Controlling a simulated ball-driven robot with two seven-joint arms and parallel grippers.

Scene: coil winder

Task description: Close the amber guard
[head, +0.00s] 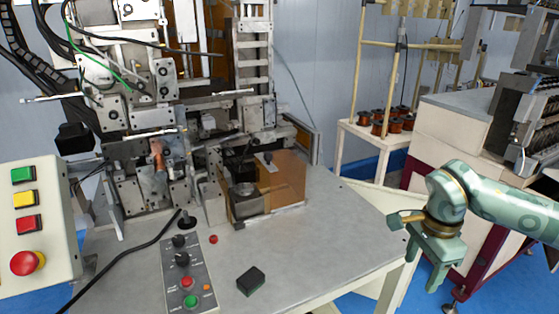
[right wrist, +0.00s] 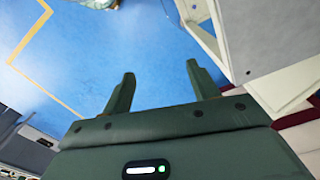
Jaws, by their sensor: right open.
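The amber guard (head: 285,183) is a see-through orange-brown panel standing upright on the grey machine table, right of the winder. A round metal part (head: 245,190) shows uncovered just left of the panel. A small pale metal piece (head: 266,160) sits at the guard's upper left edge. I cannot tell the hinge side clearly. My right gripper (head: 422,268) is open and empty, off the table's right edge and well apart from the guard. Its two fingers (right wrist: 160,78) show spread over blue floor in the right wrist view. My left gripper is not in view.
A control panel with buttons (head: 188,275) and a small dark block (head: 251,281) lie on the table (head: 325,235) in front of the guard. A button box (head: 35,225) stands at left. The table right of the guard is clear. A rack with copper spools (head: 392,122) stands behind.

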